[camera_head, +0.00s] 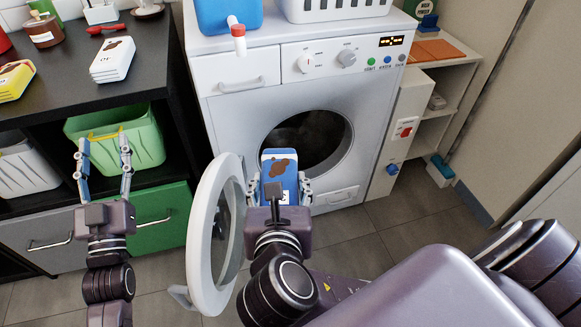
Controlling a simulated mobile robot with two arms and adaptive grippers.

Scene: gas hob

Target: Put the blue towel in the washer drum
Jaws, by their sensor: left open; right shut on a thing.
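The blue towel (279,163), folded with a brown patch and a white lower part, is held in front of the washer. My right gripper (278,184) is shut on it, with a finger on each side. The washer (237,105) has its round door (203,235) swung open to the left. The dark washer drum (322,133) shows behind and above the towel; its lower left part is hidden by the towel and gripper. My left gripper (104,158) is open and empty, in front of the green basket.
The green basket (146,137) sits in the black shelf unit at the left. A white folded cloth (113,58) and a yellow one (14,80) lie on its top. A blue container (222,15) and white basket (335,9) stand on the washer. The open door stands close left of my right arm.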

